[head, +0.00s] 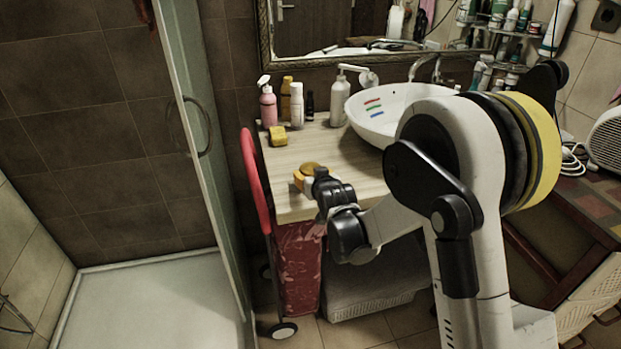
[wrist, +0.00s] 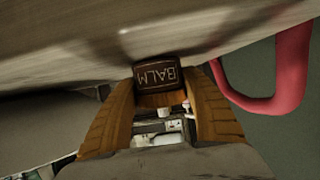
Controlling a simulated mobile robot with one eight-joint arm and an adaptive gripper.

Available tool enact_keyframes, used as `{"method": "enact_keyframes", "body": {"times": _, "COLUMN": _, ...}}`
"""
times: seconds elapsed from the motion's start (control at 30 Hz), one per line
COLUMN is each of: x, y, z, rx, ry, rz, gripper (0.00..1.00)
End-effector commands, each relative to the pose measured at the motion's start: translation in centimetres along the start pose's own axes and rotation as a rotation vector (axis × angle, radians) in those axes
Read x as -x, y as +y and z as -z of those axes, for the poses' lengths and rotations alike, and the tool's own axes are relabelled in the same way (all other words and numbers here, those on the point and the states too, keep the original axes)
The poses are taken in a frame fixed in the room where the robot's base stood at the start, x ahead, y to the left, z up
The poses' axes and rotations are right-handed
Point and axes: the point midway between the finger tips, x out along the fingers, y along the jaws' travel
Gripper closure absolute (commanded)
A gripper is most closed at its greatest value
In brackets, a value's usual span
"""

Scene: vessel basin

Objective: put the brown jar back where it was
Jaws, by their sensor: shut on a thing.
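The brown jar (wrist: 158,76) has a dark label reading BALM, upside down in the wrist view. It sits between the two orange-brown fingers of my gripper (wrist: 164,92), which is shut on it. In the head view the jar's round tan top (head: 311,167) shows at the front left part of the wooden countertop (head: 345,165), with my gripper (head: 303,177) around it. My gripper hides part of the jar there. I cannot tell whether the jar touches the countertop or is just above it.
A yellow block (head: 277,135), a pink pump bottle (head: 268,105), an orange bottle (head: 286,98) and a white bottle (head: 297,103) stand behind on the left. A white pump bottle (head: 339,100) stands beside the basin (head: 375,127). A red curved frame (head: 255,175) runs along the counter's left edge.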

Motion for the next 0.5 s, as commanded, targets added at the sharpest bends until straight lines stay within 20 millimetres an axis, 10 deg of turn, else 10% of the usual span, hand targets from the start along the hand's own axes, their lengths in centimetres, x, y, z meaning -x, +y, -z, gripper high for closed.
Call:
{"method": "enact_keyframes", "body": {"times": 0.27, "x": -0.05, "y": 0.03, "z": -0.06, "rx": 0.0, "ry": 0.0, "rz": 0.0, "gripper": 0.82}}
{"method": "enact_keyframes", "body": {"times": 0.3, "x": -0.05, "y": 0.03, "z": -0.07, "rx": 0.0, "ry": 0.0, "rz": 0.0, "gripper": 0.37}}
{"method": "enact_keyframes", "body": {"times": 0.33, "x": -0.04, "y": 0.03, "z": -0.06, "rx": 0.0, "ry": 0.0, "rz": 0.0, "gripper": 0.28}}
{"method": "enact_keyframes", "body": {"times": 0.5, "x": -0.03, "y": 0.03, "z": -0.06, "rx": 0.0, "ry": 0.0, "rz": 0.0, "gripper": 0.24}}
